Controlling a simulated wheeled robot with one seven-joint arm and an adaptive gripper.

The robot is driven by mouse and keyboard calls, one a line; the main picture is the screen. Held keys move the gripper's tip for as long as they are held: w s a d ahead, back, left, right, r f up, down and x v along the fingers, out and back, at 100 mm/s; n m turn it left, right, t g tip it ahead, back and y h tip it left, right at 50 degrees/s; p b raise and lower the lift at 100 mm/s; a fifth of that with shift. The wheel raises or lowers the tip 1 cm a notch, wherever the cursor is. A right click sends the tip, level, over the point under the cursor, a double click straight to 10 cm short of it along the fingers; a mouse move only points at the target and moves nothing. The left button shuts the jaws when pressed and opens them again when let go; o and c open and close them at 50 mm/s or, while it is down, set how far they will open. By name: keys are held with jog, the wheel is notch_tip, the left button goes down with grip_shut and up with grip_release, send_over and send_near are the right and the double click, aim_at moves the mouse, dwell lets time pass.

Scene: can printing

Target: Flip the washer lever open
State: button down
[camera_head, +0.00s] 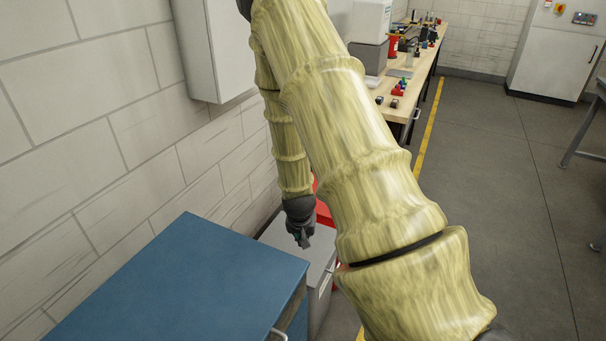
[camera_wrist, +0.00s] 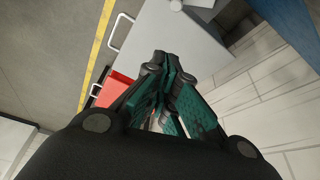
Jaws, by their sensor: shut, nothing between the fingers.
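My gripper (camera_head: 303,240) points down over a grey-white box-shaped unit (camera_head: 318,262), which may be the washer. In the wrist view, the dark green fingers of my gripper (camera_wrist: 163,62) meet at the tips with nothing held between them. The unit's flat top (camera_wrist: 185,38) lies beyond the fingertips, apart from them as far as I can tell. A pale handle (camera_wrist: 119,32) sticks out from its side. I cannot tell which part is the lever.
A blue-topped cabinet (camera_head: 180,280) stands in front of the unit, beside the brick wall (camera_head: 110,130). A red object (camera_wrist: 115,88) sits next to the unit. A workbench (camera_head: 425,75) with several small items runs along the wall behind. The floor (camera_head: 510,200) at right is clear.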

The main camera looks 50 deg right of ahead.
jog(key=shift+s+a+r, duration=0.1)
jog(key=shift+r, duration=0.3)
jog(key=shift+a, duration=0.1)
dwell(0.4)
